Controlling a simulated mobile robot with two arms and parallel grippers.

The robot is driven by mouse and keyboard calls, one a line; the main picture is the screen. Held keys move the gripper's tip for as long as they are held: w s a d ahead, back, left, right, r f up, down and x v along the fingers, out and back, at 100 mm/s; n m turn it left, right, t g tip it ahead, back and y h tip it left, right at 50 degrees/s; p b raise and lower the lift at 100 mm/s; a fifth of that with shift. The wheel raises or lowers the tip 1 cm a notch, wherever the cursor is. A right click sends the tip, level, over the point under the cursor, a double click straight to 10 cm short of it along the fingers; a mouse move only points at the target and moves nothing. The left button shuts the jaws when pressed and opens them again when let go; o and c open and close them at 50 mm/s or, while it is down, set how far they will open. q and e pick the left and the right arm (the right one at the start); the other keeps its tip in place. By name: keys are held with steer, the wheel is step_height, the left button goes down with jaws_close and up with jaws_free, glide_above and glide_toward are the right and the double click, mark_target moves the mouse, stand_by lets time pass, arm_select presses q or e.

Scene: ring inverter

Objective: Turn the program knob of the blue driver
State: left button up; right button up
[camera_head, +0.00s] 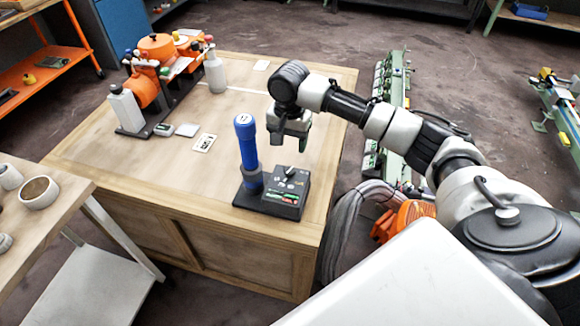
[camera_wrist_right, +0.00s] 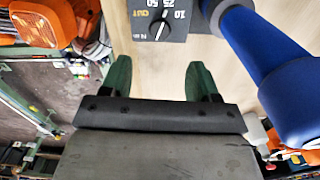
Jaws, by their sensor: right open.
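The blue driver (camera_head: 247,145) stands upright in a dark holder on the wooden workbench. Beside it, on the right, is a dark control box (camera_head: 287,192) with the program knob (camera_head: 291,171) on top. In the right wrist view the knob (camera_wrist_right: 158,28) is black with a white pointer line, and printed numbers and "OUT" surround it. The blue driver (camera_wrist_right: 275,75) fills the right side there. My right gripper (camera_head: 293,140) is above the box. Its green fingers (camera_wrist_right: 160,76) are open and empty, apart from the knob, which shows beyond the gap between them. My left gripper is out of view.
An orange machine (camera_head: 150,80) with a white bottle (camera_head: 126,108) stands at the workbench's back left. Flat tags and small devices lie near it. The bench's middle is mostly clear. A green frame (camera_head: 388,100) stands beyond its right edge.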

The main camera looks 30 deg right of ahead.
mark_target(290, 170)
step_height(290, 170, down, 10)
steer(key=shift+d+f, duration=0.15)
steer(key=shift+f, duration=0.1)
stand_by(0.3)
